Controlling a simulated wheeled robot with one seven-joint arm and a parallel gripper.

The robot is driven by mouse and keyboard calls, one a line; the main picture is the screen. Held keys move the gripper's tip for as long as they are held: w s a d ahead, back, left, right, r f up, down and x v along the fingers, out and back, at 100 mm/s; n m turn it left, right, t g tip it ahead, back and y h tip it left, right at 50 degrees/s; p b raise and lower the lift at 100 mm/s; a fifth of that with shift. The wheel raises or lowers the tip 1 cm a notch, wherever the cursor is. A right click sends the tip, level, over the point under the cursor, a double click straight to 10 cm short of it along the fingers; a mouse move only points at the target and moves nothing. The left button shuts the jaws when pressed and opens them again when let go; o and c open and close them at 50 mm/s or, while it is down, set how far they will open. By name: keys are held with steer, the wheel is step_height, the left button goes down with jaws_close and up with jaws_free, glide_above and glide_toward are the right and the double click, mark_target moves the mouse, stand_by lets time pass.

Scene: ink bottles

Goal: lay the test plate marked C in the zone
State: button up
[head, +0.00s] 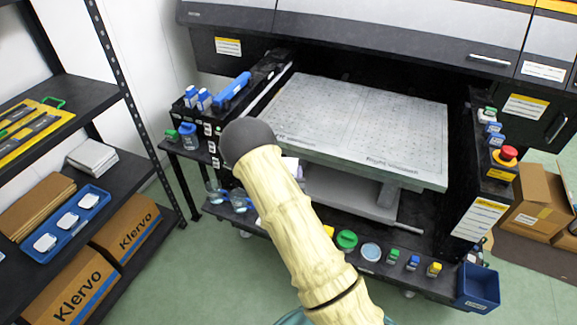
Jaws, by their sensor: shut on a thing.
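I cannot make out a test plate marked C; no such letter is legible. The blue tray (93,190) on the left shelf holds white pieces (67,221) whose marks I cannot read. The grey flat bed (370,110) of the machine has faint printed lettering near its front corners; I cannot tell which part is the zone. My pale arm crosses the middle of the view up to a dark rounded joint. My gripper is not visible, and anything in it is hidden. A small pale patch (291,166) shows beside the arm; I cannot tell what it is.
Several small bottles (393,256) and a green lid (347,239) stand along the machine's front ledge. A blue bin (479,287) hangs at its right end. A red stop button (508,153) is at right. Cardboard boxes (128,227) fill the lower left shelf. The bed's visible top is clear.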

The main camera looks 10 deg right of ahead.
steer(key=s+a+r+n+y+p, duration=0.1)
steer(key=s+r+n+y+p, duration=0.2)
steer(key=r+p, duration=1.2)
steer(key=s+y+p, duration=0.1)
steer(key=s+p, duration=0.1)
steer(key=p, duration=0.6)
steer(key=shift+s+a+r+t+y, duration=0.15)
steer(key=shift+r+t+y, duration=0.2)
steer(key=shift+t+y, duration=0.05)
